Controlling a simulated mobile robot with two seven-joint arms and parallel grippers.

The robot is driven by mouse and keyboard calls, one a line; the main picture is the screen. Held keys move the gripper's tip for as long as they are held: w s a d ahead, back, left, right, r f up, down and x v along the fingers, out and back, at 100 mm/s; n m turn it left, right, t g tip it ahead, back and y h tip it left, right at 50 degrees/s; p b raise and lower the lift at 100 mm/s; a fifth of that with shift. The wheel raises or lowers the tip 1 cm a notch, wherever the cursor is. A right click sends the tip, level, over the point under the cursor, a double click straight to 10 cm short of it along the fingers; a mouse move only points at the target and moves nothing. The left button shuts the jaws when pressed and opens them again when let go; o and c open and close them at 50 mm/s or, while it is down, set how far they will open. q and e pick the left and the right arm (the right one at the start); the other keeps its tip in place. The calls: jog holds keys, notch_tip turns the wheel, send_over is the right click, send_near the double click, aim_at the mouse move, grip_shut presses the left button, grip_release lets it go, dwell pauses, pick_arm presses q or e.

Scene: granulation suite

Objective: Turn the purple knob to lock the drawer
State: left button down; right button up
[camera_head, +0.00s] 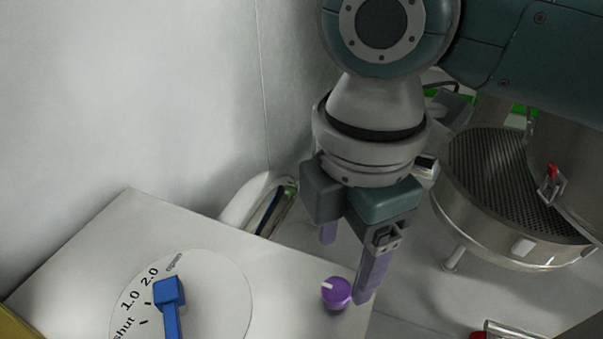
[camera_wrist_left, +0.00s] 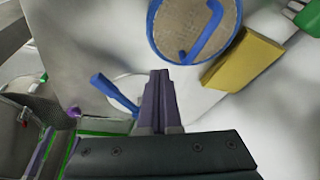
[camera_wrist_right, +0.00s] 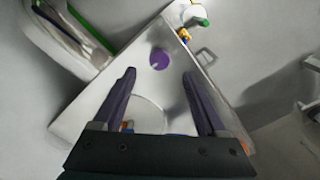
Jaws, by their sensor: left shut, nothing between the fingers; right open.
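The purple knob (camera_head: 336,292) sits on the top of a light grey box (camera_head: 285,280), near its right edge. A pale mark shows on the knob's upper left. My right gripper (camera_head: 350,256) points down above and beside the knob, with its two purple fingers apart and empty. In the right wrist view the knob (camera_wrist_right: 159,59) lies beyond the fingertips, between their lines, and no finger visibly touches it. My left gripper (camera_wrist_left: 160,74) is shut and empty in the left wrist view, away from the knob. The drawer itself is not clearly identifiable.
A blue lever (camera_head: 168,300) stands on a round dial (camera_head: 225,300) left of the knob. A round metal sieve (camera_head: 515,190) stands at the right. A blue-rimmed container (camera_wrist_left: 152,35) and a yellow block (camera_wrist_left: 242,60) are near my left gripper.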

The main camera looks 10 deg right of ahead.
aim_at(337, 289)
notch_tip(337, 289, down, 6)
jog(key=shift+f+b, duration=0.2)
jog(key=shift+b, duration=0.45)
grip_shut()
